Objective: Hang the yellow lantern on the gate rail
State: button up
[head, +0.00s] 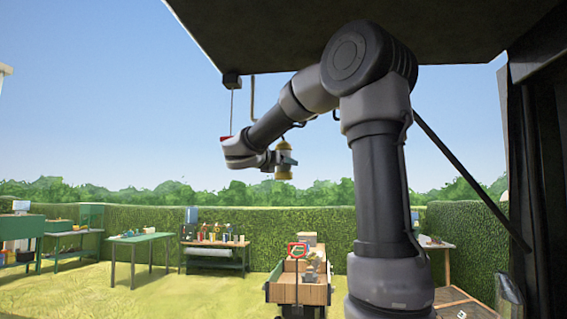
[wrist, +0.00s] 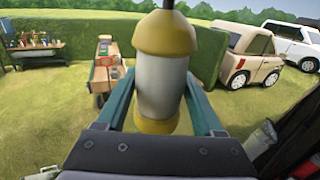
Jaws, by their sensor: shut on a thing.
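The yellow lantern (head: 284,172) has yellow ends and a pale grey middle. My gripper (head: 282,160) is shut on it and holds it upright in the air, high above the grass, in the head view. In the wrist view the lantern (wrist: 160,85) fills the middle, between the teal fingers of my gripper (wrist: 160,103). A dark stem rises from the lantern's top and is cut off by the picture edge. I cannot pick out the gate rail with certainty in either view.
A dark overhead panel (head: 300,40) lies above my arm, with a thin rod (head: 253,100) hanging from it. A wooden cart (head: 300,290) stands below on the grass. Tables (head: 140,238) line the hedge. Parked vehicles (wrist: 250,55) stand at right in the wrist view.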

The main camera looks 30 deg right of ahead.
jog(key=shift+f, duration=0.35)
dwell(0.8)
jog(key=o, duration=1.3)
jog(key=shift+r, duration=0.1)
jog(key=v, duration=0.4)
jog(key=f+v, duration=0.1)
jog(key=v, duration=0.9)
jog(key=shift+f, duration=0.2)
dwell(0.8)
dwell(0.4)
